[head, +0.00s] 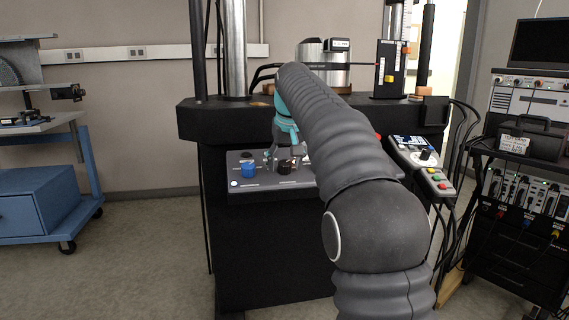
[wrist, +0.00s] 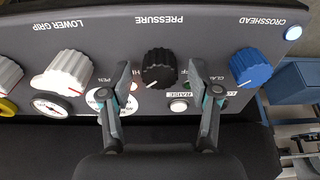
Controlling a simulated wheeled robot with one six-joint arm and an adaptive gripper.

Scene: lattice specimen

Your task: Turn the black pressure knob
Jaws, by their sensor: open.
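The black pressure knob (wrist: 158,68) is in the upper middle of the wrist view, by the upside-down label PRESSURE. A small white mark shows at its lower edge. My gripper (wrist: 161,80) is open, with one finger on each side of the knob and a visible gap on both sides. I cannot tell whether the fingertips are level with the knob or short of it. In the head view the knob (head: 284,167) is a dark shape on the sloped panel, partly hidden by my gripper (head: 283,161), which points down at it.
A blue crosshead knob (wrist: 251,67) is to the right and white lower grip knobs (wrist: 67,72) to the left on the grey panel (head: 250,184). Small lit buttons (wrist: 179,106) sit near the fingers.

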